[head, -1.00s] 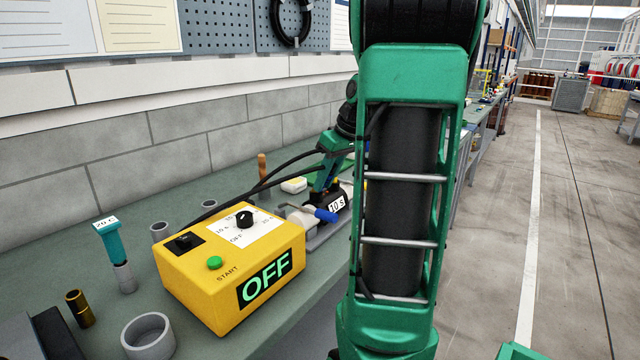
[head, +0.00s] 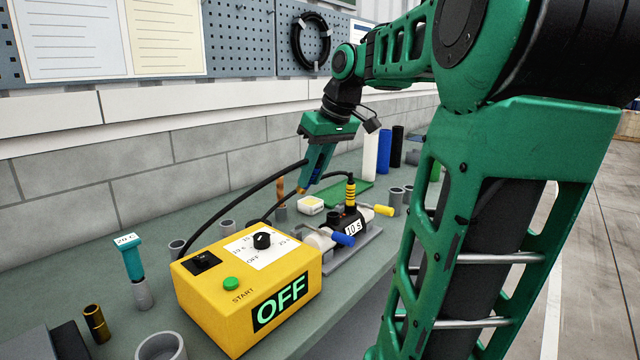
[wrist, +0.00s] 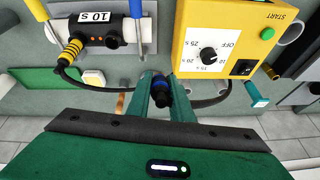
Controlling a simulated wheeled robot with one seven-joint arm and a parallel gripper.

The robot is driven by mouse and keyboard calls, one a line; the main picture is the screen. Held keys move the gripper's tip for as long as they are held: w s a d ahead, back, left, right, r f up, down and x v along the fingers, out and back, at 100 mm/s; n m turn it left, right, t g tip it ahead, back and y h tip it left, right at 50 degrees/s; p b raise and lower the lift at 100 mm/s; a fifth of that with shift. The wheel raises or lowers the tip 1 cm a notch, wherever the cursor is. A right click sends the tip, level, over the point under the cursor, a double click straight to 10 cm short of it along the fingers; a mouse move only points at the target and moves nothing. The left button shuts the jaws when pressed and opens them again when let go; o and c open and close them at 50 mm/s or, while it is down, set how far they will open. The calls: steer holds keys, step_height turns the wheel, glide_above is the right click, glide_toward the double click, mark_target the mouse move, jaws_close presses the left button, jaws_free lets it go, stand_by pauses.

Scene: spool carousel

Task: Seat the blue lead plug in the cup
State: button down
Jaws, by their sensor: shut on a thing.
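My gripper (head: 308,182) is shut on the blue lead plug, held above the bench behind the yellow box. In the wrist view the plug (wrist: 158,92) shows as a dark body with a blue part between the fingertips (wrist: 162,88). A black cable arcs from the yellow box (head: 245,290) towards it. Several grey cups stand on the bench: one behind the box (head: 227,228), one at its left rear (head: 177,247), a wide one in front (head: 160,347). I cannot tell which is the task's cup. The plug's lower end is not clear in the head view.
A black unit marked 10 s (head: 348,221) carries a yellow-banded plug (head: 350,188), with blue (head: 342,239) and yellow (head: 382,210) handles beside it. A teal post (head: 131,260) stands at left. The box display reads OFF. A brick wall (head: 120,160) runs behind the bench.

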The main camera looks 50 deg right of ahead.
steer(key=shift+a+r, duration=0.2)
steer(key=shift+a, duration=0.15)
steer(key=shift+d, duration=0.15)
steer(key=shift+s+d+f, duration=0.1)
steer(key=shift+d+f, duration=2.6)
steer(key=shift+d, duration=0.2)
steer(key=shift+s+d+f, duration=0.1)
steer(key=shift+d+f, duration=2.55)
steer(key=shift+d, duration=0.2)
steer(key=c, duration=1.6)
jaws_free()
